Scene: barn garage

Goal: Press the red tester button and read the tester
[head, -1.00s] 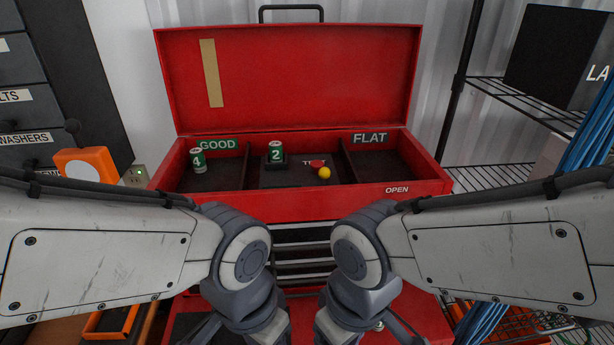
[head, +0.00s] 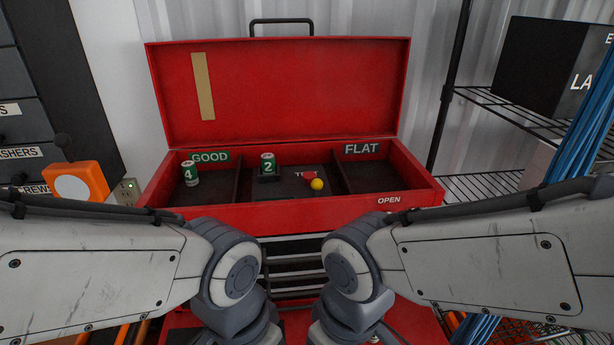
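A red toolbox (head: 289,217) stands open in front of me in the head view. In its middle compartment is a dark tester (head: 288,187) with partly hidden lettering. The red button (head: 310,175) is at the tester's right part, with a yellow ball-shaped part (head: 317,184) just in front of it. A green battery marked 2 (head: 268,161) stands upright at the tester's back left. A green battery marked 4 (head: 190,174) stands in the left compartment, labelled GOOD. The right compartment, labelled FLAT (head: 361,148), looks empty. Both my arms reach down in front of the toolbox; their gripper fingers are below the picture.
An orange device with a white disc (head: 75,183) is left of the toolbox, by dark drawers (head: 28,95). A wire shelf (head: 480,100) with a black box (head: 552,65) and blue cables (head: 582,125) is at the right. The raised lid (head: 290,95) closes off the back.

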